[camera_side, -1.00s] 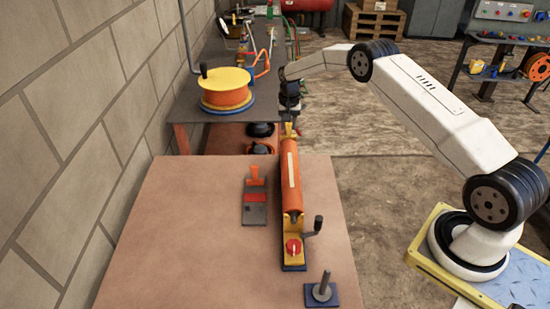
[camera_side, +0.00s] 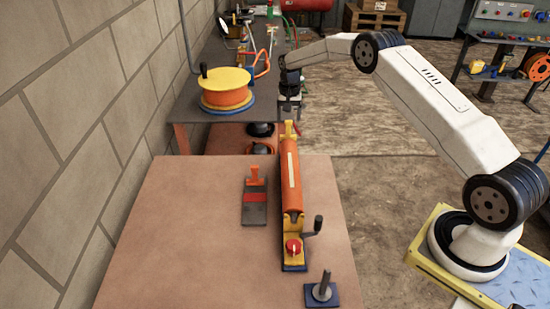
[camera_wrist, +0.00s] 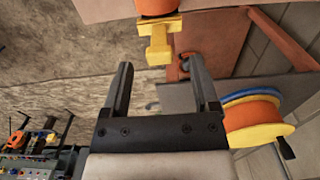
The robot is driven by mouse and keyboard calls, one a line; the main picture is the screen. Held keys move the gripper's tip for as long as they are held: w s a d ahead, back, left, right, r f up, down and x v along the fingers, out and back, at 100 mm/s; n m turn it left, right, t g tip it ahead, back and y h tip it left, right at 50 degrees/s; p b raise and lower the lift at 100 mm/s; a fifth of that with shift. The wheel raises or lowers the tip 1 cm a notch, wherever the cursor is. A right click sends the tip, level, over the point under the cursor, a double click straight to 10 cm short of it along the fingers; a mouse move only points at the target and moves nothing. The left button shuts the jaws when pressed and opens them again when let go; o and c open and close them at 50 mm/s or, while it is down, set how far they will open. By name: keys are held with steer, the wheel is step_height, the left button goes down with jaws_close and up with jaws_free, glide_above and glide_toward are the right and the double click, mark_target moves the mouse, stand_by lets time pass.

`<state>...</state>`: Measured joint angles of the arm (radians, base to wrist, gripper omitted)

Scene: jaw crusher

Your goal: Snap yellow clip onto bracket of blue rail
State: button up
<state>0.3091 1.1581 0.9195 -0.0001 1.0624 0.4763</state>
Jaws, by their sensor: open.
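My gripper (camera_wrist: 162,75) is open and empty in the wrist view, its two dark fingers apart. A yellow T-shaped piece (camera_wrist: 158,45) lies beyond the fingertips, at the end of an orange cylinder (camera_wrist: 157,6). In the side view this yellow piece (camera_side: 290,130) is at the far end of the orange cylinder (camera_side: 291,175), just below my dark gripper (camera_side: 290,95). The cylinder's near end has a yellow mount on a blue base (camera_side: 293,267). I cannot tell for sure which yellow part is the clip, and no separate blue rail or bracket is clear.
A brown table (camera_side: 180,220) carries the cylinder, a grey plate with an orange handle (camera_side: 255,205) and a blue-based post (camera_side: 322,291). A yellow-orange reel (camera_side: 226,90) stands on the grey bench behind. A block wall (camera_side: 80,100) closes the left side.

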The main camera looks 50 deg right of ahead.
steer(key=shift+r, duration=2.1)
steer(key=shift+a, duration=0.1)
steer(key=s+a+r+n+t, duration=0.2)
steer(key=s+a+r+n, duration=0.35)
steer(key=s+a, duration=0.7)
steer(key=s+a+n, duration=0.1)
steer(key=s+a, duration=0.2)
steer(key=s, duration=0.6)
steer(key=s+a+n, duration=0.2)
steer(key=s+a, duration=0.1)
steer(key=s, duration=0.6)
steer(key=shift+f+t, duration=0.3)
